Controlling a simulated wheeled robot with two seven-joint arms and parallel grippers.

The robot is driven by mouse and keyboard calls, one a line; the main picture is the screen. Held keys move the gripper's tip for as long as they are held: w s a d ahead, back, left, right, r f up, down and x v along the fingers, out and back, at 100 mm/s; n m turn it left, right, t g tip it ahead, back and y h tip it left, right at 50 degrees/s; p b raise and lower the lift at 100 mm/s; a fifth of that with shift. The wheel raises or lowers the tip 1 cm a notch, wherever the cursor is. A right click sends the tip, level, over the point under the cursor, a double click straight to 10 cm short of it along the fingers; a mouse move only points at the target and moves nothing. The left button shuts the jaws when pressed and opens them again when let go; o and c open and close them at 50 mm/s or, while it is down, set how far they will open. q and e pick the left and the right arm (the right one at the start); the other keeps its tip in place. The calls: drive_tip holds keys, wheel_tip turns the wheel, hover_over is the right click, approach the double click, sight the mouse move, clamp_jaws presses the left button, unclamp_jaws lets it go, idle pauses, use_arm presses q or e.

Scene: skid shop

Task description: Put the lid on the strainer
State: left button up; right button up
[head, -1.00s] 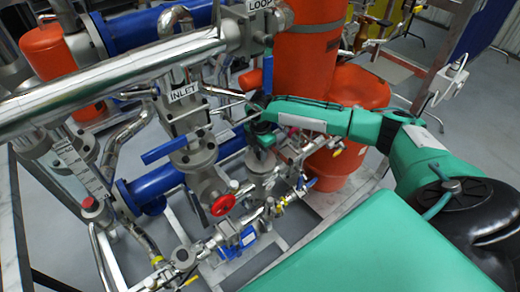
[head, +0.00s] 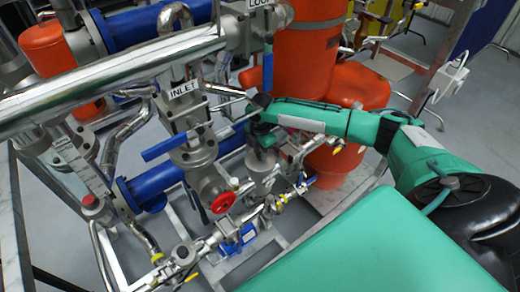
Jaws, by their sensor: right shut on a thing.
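The strainer (head: 263,182) is a grey metal body low in the pipework, right of the red handwheel. My right gripper (head: 263,158) comes in from the right and points down just above the strainer's top. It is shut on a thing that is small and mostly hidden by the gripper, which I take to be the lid. I cannot tell whether the lid touches the strainer's rim. My left gripper is not in view.
A red handwheel (head: 223,202) and a blue lever (head: 170,142) stick out left of the strainer. Orange vessels (head: 345,95) stand close behind my right arm. A small blue valve block (head: 238,236) sits in front.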

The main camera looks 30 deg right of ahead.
drive_tip(key=o, duration=1.2)
wheel_tip(320, 180, up, 3)
drive_tip(key=p, duration=0.3)
drive_tip(key=shift+r+p, duration=0.85)
drive_tip(key=shift+r, duration=1.4)
